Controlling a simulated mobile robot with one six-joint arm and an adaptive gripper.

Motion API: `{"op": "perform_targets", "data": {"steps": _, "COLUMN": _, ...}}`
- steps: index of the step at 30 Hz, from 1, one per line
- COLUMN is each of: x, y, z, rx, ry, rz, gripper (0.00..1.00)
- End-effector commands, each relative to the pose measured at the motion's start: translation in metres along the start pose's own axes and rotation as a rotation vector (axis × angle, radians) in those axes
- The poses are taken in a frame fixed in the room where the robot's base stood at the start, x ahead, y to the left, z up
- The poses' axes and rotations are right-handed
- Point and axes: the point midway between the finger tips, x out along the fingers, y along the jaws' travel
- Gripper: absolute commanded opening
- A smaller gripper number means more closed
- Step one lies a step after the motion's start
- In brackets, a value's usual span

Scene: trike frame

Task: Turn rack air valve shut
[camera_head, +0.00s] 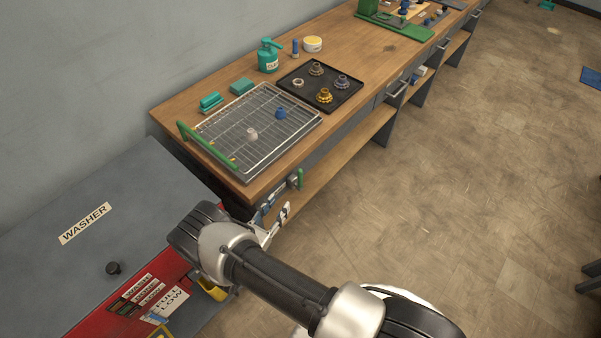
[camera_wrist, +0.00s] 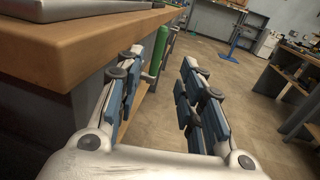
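The air valve shows as a green upright lever (camera_head: 300,179) on a metal fitting at the front of the bench, below the wooden top. In the wrist view the green lever (camera_wrist: 159,54) stands upright just right of the left finger, partly hidden by it, inside the gap between the fingers as pictured. My gripper (camera_wrist: 164,68) is open and empty, with blue-padded fingers apart. In the head view my gripper (camera_head: 277,219) is below and left of the lever, close to the bench front. I see no contact with the lever.
A wire rack (camera_head: 258,132) with a green bar sits on the wooden bench (camera_head: 365,60). A black tray (camera_head: 303,91) with several gears stands behind it. The grey and red washer (camera_head: 135,215) is beside my arm at left.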

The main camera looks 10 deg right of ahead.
Motion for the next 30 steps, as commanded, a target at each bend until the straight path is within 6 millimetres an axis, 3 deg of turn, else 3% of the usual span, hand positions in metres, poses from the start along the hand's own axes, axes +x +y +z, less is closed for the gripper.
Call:
{"op": "perform_targets", "data": {"steps": 12, "x": 0.094, "y": -0.002, "z": 0.0, "rx": 0.003, "ry": 0.0, "rz": -0.007, "gripper": 0.35}}
{"op": "perform_targets", "data": {"steps": 18, "x": 0.129, "y": -0.002, "z": -0.001, "rx": 0.002, "ry": 0.001, "rz": -0.006, "gripper": 0.35}}
{"op": "perform_targets", "data": {"steps": 24, "x": 0.146, "y": -0.001, "z": 0.0, "rx": 0.001, "ry": 0.001, "rz": -0.003, "gripper": 0.35}}
{"op": "perform_targets", "data": {"steps": 30, "x": 0.15, "y": -0.001, "z": 0.0, "rx": 0.0, "ry": 0.001, "rz": -0.003, "gripper": 0.35}}
